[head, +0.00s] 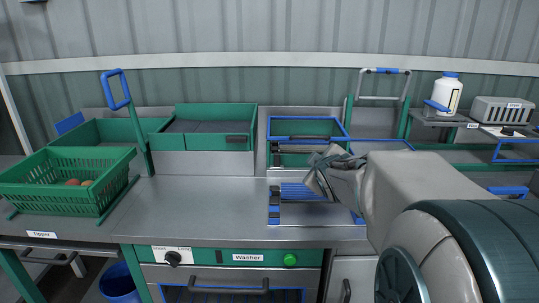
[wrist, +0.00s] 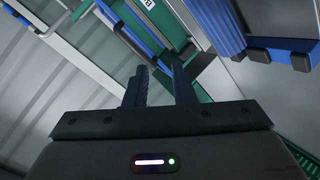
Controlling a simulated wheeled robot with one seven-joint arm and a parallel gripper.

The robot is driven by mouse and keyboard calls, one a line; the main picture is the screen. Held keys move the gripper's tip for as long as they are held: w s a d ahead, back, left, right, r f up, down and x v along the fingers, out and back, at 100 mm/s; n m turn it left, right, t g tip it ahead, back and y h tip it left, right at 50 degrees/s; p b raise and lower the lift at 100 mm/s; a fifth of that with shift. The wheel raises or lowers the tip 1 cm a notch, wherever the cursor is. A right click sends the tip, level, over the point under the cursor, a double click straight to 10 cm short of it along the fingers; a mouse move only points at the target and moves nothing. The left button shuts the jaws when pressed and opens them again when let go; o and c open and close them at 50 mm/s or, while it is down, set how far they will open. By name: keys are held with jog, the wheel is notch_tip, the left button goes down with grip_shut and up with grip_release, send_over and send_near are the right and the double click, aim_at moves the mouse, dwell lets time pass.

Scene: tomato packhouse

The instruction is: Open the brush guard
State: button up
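The washer (head: 215,258) is a steel bench unit with a green front panel. At its back stands a blue-edged frame (head: 307,118) with a grey bar below it; this looks like the brush guard, though I cannot tell for sure. Blue ribbed brushes (head: 301,191) lie in the opening in front, and they also show at upper right in the wrist view (wrist: 212,25). My gripper (head: 322,163) is just above and right of the brushes, near the bar. In the wrist view its two dark fingers (wrist: 160,76) are apart, with a gap between them. My arm hides the unit's right side.
A green crate (head: 62,190) with a few tomatoes sits on the tipper at left, beside a blue-topped lever (head: 117,92). A white bottle (head: 447,92) and a grey box (head: 500,109) stand at the back right. The steel top left of the brushes is clear.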

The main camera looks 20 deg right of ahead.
aim_at(312, 138)
jog(key=w+d+f+n+t+y+b, duration=0.1)
jog(key=w+d+n+t+b, duration=0.1)
jog(key=n+b, duration=0.1)
jog(key=w+d+f+n+t+y+b, duration=0.1)
jog(key=w+d+n+t+b, duration=0.1)
jog(key=d+n+b, duration=0.1)
jog(key=w+d+f+n+t+y+b, duration=0.1)
jog(key=w+d+n+t+y+b, duration=0.1)
jog(key=w+n+b, duration=0.1)
jog(key=shift+w+d+f+n, duration=0.1)
jog(key=shift+d+f+n, duration=0.1)
jog(key=shift+f+n, duration=0.25)
jog(key=shift+d+f+n+t+y+b, duration=0.1)
jog(key=shift+d+n+t+y+b, duration=0.1)
jog(key=shift+n+t+y+b, duration=0.3)
jog(key=shift+d+f+n+y+b, duration=0.15)
jog(key=shift+n+y, duration=0.15)
jog(key=shift+n, duration=0.35)
jog(key=shift+w+r, duration=0.1)
jog(key=w+r, duration=0.1)
jog(key=w, duration=0.3)
jog(key=w+a, duration=0.1)
jog(key=w, duration=0.4)
jog(key=w+r, duration=0.1)
jog(key=w, duration=0.3)
jog(key=shift+w+a+r, duration=0.15)
jog(key=shift+a+r, duration=0.2)
jog(key=shift+p, duration=0.3)
grip_shut()
